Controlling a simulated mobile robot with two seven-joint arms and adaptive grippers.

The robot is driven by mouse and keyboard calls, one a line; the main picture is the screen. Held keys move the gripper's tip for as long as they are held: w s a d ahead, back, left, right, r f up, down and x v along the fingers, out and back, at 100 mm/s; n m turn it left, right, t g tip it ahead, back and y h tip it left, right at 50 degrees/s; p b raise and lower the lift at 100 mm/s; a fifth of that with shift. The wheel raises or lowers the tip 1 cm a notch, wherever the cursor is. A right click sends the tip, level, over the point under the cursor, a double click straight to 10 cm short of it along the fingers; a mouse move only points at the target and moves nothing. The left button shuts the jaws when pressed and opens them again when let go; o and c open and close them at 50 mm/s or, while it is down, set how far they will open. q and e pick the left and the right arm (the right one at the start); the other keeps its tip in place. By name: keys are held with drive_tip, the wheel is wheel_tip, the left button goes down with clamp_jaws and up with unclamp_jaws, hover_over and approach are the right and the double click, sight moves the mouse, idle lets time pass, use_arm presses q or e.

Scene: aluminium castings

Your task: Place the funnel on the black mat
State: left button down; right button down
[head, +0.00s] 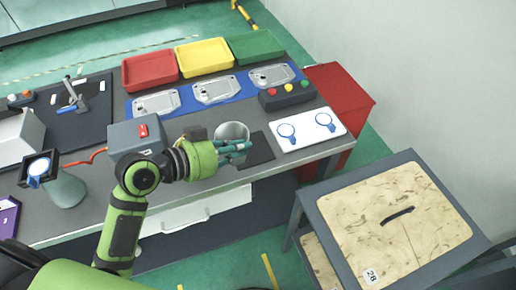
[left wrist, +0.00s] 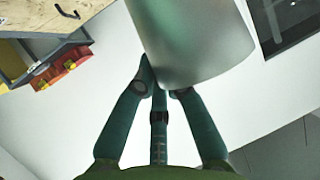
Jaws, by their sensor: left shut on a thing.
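The funnel (head: 231,130) is a pale grey, round-walled piece with its wide open rim facing up in the head view. My left gripper (head: 236,148) is shut on its near side, with teal fingers against the wall. In the left wrist view the funnel (left wrist: 195,40) fills the upper middle, above the fingertips (left wrist: 160,75). The black mat (head: 261,150) lies on the grey bench just right of the funnel and is partly hidden by the gripper. I cannot tell whether the funnel's lower end touches the bench or mat. My right gripper is not in view.
A white board with two blue rings (head: 306,132) lies right of the mat. A dark button box (head: 286,97) stands behind. Castings lie on a blue strip (head: 187,98), before red, yellow and green trays (head: 150,70). A grey box (head: 136,137) stands left of the gripper.

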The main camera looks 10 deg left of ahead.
sight(233, 163)
use_arm(q)
drive_tip(key=w+d+r+n+t+y, duration=0.2)
drive_tip(key=d+n+y, duration=0.2)
drive_tip(key=d, duration=0.5)
drive_tip(key=w+a+f, duration=0.2)
drive_tip(key=w+f, duration=0.1)
drive_tip(key=w+a+f, duration=0.2)
drive_tip(key=w+f, duration=0.1)
drive_tip(key=f, duration=0.1)
drive_tip(key=w+a+f+p, duration=0.1)
drive_tip(key=w+a+f, duration=0.1)
drive_tip(key=w+f, duration=0.1)
drive_tip(key=shift+w+a+f, duration=0.1)
drive_tip(key=shift+a+f, duration=0.25)
drive_tip(key=shift+f, duration=0.3)
drive_tip(key=c, duration=1.3)
unclamp_jaws()
drive_tip(key=shift+o, duration=0.2)
drive_tip(key=v, duration=0.7)
drive_tip(key=b+v, duration=0.1)
drive_tip(key=v, duration=0.2)
drive_tip(key=shift+s+a+f, duration=0.15)
drive_tip(key=shift+s, duration=0.15)
drive_tip(key=shift+v, duration=0.75)
